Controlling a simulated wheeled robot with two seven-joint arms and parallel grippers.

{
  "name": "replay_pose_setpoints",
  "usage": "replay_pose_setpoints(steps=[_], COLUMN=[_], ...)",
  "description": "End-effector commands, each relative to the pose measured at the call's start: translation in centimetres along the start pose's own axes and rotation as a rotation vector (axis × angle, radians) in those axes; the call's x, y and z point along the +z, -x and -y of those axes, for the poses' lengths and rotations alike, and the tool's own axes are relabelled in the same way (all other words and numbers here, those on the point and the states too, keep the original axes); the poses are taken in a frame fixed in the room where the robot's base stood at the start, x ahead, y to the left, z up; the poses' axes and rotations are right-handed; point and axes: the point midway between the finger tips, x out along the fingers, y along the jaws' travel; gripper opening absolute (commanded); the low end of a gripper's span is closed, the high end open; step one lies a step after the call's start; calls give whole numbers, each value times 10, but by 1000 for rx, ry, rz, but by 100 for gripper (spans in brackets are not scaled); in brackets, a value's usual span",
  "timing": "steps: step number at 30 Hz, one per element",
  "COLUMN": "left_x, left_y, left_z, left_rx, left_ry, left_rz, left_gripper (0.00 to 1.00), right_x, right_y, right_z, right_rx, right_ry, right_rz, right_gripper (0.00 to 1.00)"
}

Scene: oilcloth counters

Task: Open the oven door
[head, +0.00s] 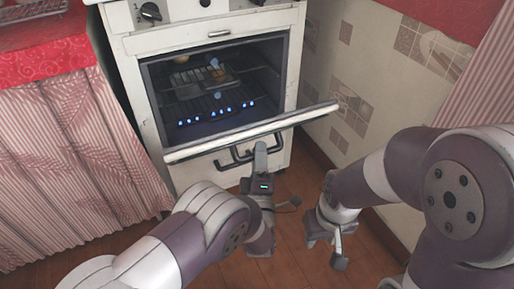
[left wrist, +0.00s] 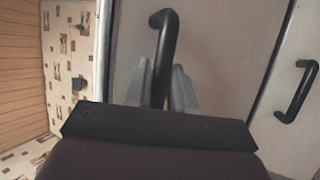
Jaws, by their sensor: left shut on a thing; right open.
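The oven (head: 205,20) is white, with its door (head: 200,150) tilted partly open, top edge out toward me. Its lit inside shows above the door edge. My left gripper (head: 260,158) is at the front of the door. In the left wrist view its grey fingers (left wrist: 170,90) are closed around the black door handle (left wrist: 164,45). In the head view the handle is partly hidden by the gripper. My right gripper (head: 327,250) is open and empty, low over the floor, right of the left gripper and apart from the oven.
A second black handle (left wrist: 298,92) is on the panel beside the door. Inside the oven are a rack (head: 200,88), a tray with food and blue flames. A curtained counter (head: 70,140) stands left; a tiled wall (head: 375,70) is close right. Wooden floor (head: 300,175) is free in front.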

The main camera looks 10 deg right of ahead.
Motion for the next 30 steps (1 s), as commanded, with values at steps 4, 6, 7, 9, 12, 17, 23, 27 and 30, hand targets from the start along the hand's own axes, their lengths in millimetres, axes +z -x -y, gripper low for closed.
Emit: replay_pose_setpoints(steps=[4, 6, 7, 9, 12, 17, 23, 27, 30], left_x=[1, 2, 2, 2, 2, 1, 2, 2, 2], left_y=[4, 5, 5, 5, 5, 5, 5, 5, 14], left_z=[7, 8, 8, 8, 8, 8, 8, 7, 5], left_rx=[-6, -7, -7, -7, -8, -9, -6, -5, -6], left_ry=[-1, -1, -1, -2, -2, -2, -2, -1, -2], left_rz=[1, 1, 1, 1, 1, 1, 1, 1, 4], left_gripper=[0, 0, 0, 0, 0, 0, 44, 44, 44], right_x=[0, 0, 0, 0, 0, 0, 0, 0, 0], right_y=[-4, -4, -4, -4, -4, -4, -4, -3, 4], right_z=[0, 0, 0, 0, 0, 0, 0, 0, 0], right_rx=[0, 0, 0, 0, 0, 0, 0, 0, 0], right_ry=[0, 0, 0, 0, 0, 0, 0, 0, 0], right_rz=[0, 0, 0, 0, 0, 0, 0, 0, 0], right_gripper=[43, 43, 43, 43, 43, 43, 43, 43, 43])
